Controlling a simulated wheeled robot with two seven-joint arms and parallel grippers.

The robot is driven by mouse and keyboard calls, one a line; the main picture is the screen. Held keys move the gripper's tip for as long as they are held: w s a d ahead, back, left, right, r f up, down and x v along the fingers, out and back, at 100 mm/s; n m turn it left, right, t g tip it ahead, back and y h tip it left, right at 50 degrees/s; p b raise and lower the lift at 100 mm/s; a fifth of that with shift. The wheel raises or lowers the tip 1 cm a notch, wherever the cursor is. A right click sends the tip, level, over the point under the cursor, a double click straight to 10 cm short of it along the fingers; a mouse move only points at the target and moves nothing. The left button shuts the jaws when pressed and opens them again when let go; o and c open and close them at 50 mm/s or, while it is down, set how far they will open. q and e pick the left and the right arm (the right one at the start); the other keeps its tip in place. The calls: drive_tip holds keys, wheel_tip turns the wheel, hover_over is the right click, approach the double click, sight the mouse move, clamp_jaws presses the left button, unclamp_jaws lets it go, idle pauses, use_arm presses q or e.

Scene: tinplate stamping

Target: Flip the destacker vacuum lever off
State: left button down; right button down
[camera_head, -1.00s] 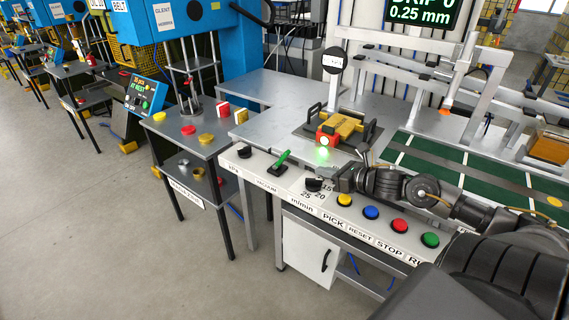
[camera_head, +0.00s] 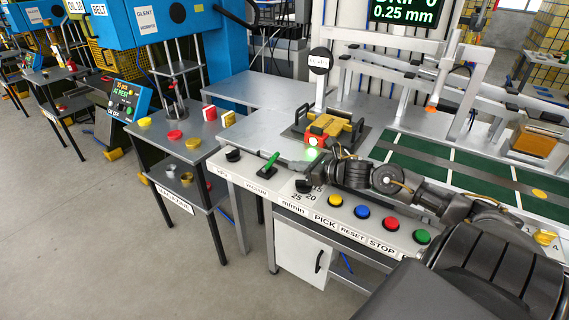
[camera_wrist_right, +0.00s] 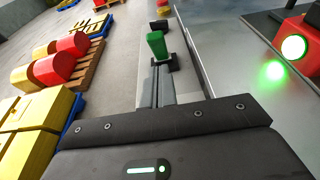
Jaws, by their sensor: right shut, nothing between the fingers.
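In the right wrist view the green lever (camera_wrist_right: 157,45) stands just beyond the fingertips. My right gripper (camera_head: 291,164) is shut and empty, at panel height just right of the lever. In the right wrist view its closed fingers (camera_wrist_right: 160,82) point at the lever; whether they touch it I cannot tell. My left gripper is not in view.
A black knob (camera_head: 233,155) sits left of the lever and another knob (camera_head: 304,186) right of it. Coloured push buttons, including a yellow one (camera_head: 335,200), line the panel. A red-yellow device with a lit green lamp (camera_head: 312,154) stands behind my right gripper.

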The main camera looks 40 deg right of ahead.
sight(271, 162)
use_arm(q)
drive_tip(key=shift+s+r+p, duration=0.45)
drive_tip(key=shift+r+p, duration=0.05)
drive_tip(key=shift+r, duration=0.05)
use_arm(e)
drive_tip(key=shift+x, duration=2.55)
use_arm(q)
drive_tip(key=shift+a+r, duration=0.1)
use_arm(e)
drive_tip(key=shift+r, duration=0.1)
